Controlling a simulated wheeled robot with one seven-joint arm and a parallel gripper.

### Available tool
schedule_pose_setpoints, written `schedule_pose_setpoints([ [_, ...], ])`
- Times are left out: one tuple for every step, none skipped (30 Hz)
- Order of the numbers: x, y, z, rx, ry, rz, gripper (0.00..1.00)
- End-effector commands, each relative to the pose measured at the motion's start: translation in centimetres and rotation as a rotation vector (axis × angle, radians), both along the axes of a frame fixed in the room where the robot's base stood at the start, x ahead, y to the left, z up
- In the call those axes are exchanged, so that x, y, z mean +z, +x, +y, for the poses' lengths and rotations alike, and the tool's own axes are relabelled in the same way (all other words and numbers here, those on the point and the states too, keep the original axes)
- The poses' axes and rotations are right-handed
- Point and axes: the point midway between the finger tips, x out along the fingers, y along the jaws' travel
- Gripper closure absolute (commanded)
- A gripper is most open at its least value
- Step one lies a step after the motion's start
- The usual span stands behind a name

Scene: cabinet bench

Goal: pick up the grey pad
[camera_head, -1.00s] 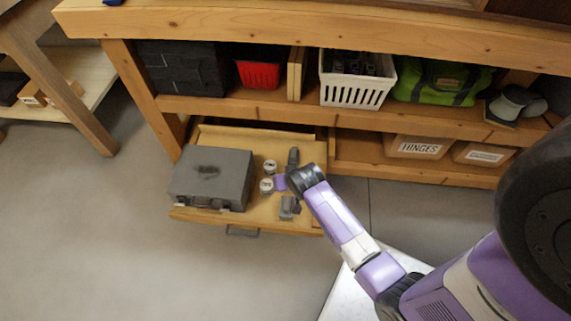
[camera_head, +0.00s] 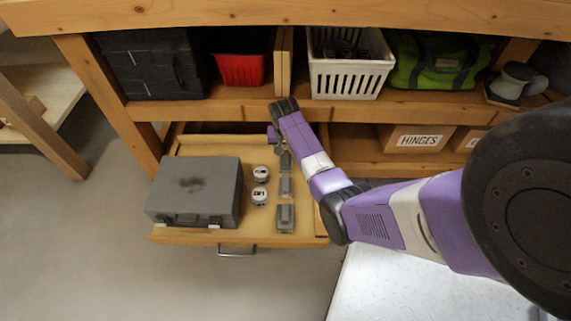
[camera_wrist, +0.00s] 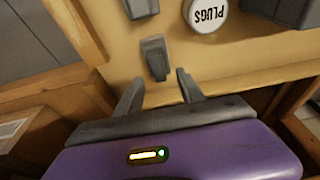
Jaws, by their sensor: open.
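Three small grey pieces lie in a row in the open drawer: a rear one (camera_head: 285,161), a middle one (camera_head: 286,187) and a front one (camera_head: 285,217). I cannot tell for certain which is the grey pad. My gripper (camera_head: 279,149) is over the rear of the drawer, its fingers partly hidden by my wrist. In the wrist view my gripper (camera_wrist: 158,80) is open and empty. The rear grey piece (camera_wrist: 155,58) lies just beyond the fingertips, roughly in line with the gap. The middle piece (camera_wrist: 141,8) is cut by the top edge.
Two white-lidded jars (camera_head: 260,184) stand left of the grey pieces; one lid reads PLUGS (camera_wrist: 205,14). A large grey case (camera_head: 196,190) fills the drawer's left. The shelf edge (camera_head: 235,109) is close above the drawer's back. The drawer's right side has bare floor.

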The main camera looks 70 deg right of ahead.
Motion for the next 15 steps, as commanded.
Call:
schedule_pose_setpoints([
  [-0.8,0.0,0.0,0.0,0.0,0.0,0.55],
  [-1.1,-0.1,-0.1,0.0,0.0,0.0,0.55],
  [-1.6,-0.1,-0.1,-0.001,0.0,0.0,0.55],
  [-2.0,-0.1,-0.2,-0.001,0.0,0.0,0.55],
  [-2.4,-0.1,-0.2,-0.001,0.0,0.0,0.55],
  [-2.9,-0.2,-0.2,-0.001,0.0,0.0,0.55],
  [-3.3,-0.2,-0.3,-0.001,0.0,0.001,0.55],
  [-3.7,-0.1,-0.4,0.0,0.001,0.001,0.55],
  [-4.2,-0.1,-0.5,0.0,0.001,0.0,0.55],
  [-4.4,0.0,-0.6,0.0,0.001,0.0,0.55],
  [-4.6,0.0,-0.6,0.0,0.001,0.0,0.55],
  [-4.8,0.1,-0.7,0.0,0.001,0.0,0.55],
  [-4.8,0.1,-0.8,0.0,0.0,-0.001,0.55],
  [-4.8,0.1,-0.8,0.0,0.0,-0.001,0.55],
  [-4.8,0.1,-0.8,0.0,-0.001,-0.001,0.55],
])
